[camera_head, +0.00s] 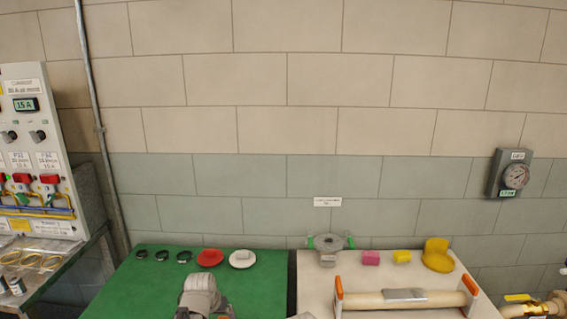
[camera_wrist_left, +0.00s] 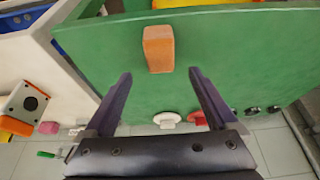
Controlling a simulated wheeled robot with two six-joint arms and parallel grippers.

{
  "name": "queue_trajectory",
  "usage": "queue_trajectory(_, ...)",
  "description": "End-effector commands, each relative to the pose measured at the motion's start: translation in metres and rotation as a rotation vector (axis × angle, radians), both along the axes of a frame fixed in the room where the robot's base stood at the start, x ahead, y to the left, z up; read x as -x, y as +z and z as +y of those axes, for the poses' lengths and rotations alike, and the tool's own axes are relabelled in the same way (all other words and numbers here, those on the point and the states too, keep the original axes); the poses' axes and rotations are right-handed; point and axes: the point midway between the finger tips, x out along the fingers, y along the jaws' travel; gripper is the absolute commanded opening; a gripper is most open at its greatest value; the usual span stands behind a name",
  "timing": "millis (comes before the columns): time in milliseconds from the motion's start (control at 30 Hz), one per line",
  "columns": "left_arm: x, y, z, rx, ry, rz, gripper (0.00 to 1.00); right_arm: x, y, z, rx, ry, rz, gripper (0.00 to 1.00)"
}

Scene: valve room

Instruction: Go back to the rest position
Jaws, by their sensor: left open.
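My left gripper (camera_wrist_left: 160,78) is open in the left wrist view, with its two dark fingers spread apart and nothing between them. An orange block (camera_wrist_left: 158,48) lies on the green tabletop (camera_wrist_left: 230,60), beyond the fingertips and apart from them. In the head view a grey part of my arm (camera_head: 200,295) shows at the bottom, over the green tabletop; the fingers cannot be made out there. My right gripper is not in view.
Several black rings (camera_head: 163,255), a red disc (camera_head: 210,258) and a white disc (camera_head: 242,259) line the green table's back edge. The white table holds a flanged part (camera_head: 329,243), a pink block (camera_head: 371,258), a yellow piece (camera_head: 438,255) and a pipe (camera_head: 375,299). A control panel (camera_head: 35,150) stands left.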

Motion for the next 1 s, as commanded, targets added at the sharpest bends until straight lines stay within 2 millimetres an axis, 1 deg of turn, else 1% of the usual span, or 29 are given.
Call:
queue_trajectory(33,0.004,0.011,0.0,0.0,0.0,0.0,0.92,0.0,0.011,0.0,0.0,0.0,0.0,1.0)
queue_trajectory(300,0.013,0.034,0.0,0.0,0.0,0.0,0.92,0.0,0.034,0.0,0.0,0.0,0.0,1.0)
queue_trajectory(333,0.01,0.02,0.001,0.0,0.0,0.0,0.92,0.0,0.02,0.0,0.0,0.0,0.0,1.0)
queue_trajectory(367,0.008,0.016,0.0,0.0,0.0,0.0,0.92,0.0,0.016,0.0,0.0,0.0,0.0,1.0)
queue_trajectory(667,-0.006,-0.017,0.0,0.0,0.0,0.0,0.92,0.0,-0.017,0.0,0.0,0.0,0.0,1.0)
queue_trajectory(1000,-0.023,-0.059,-0.001,0.0,0.0,0.0,0.92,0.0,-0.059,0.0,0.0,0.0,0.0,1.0)
